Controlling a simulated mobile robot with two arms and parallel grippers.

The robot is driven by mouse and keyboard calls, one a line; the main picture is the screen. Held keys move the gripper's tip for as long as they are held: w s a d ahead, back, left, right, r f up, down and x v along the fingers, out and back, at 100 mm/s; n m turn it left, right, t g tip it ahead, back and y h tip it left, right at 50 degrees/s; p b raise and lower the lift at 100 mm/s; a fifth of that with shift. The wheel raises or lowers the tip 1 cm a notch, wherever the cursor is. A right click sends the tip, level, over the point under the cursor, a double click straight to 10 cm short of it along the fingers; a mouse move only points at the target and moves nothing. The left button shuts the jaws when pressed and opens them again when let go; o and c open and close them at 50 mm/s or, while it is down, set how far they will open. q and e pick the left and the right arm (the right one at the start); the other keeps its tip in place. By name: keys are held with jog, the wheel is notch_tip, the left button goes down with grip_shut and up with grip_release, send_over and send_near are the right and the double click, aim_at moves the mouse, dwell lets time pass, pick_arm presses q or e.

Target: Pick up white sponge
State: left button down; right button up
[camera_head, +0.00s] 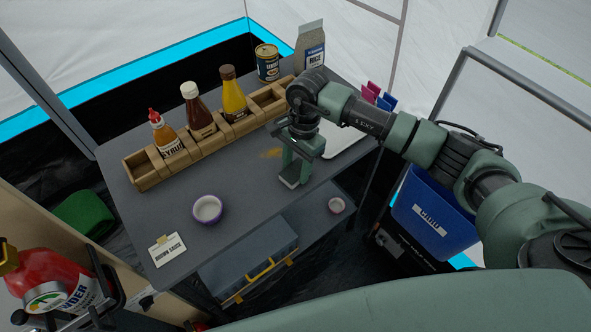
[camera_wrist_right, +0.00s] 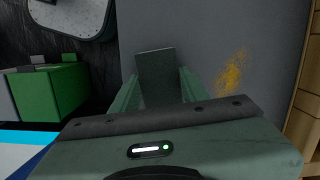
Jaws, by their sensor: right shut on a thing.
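My right gripper (camera_head: 291,172) points down over the grey counter (camera_head: 235,185), right of the middle, next to the orange stain. In the right wrist view its two fingers (camera_wrist_right: 157,88) are shut on a small flat block, which I take for the white sponge (camera_wrist_right: 155,62). The block looks grey in shadow there. Its pale end shows at the fingertips in the head view, where the gripper hides most of it. I cannot tell whether it touches the counter. My left gripper is not in view.
An orange-brown stain (camera_head: 271,153) lies left of the gripper. A wooden rack (camera_head: 148,176) with sauce bottles runs along the back. A white board (camera_head: 348,137) lies behind my right arm. A purple-rimmed bowl (camera_head: 207,209) stands front left. A blue bin (camera_head: 430,212) is at the right.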

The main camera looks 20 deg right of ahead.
aim_at(296, 170)
jog(key=shift+r, duration=0.1)
notch_tip(296, 170, up, 20)
jog(key=b, duration=0.3)
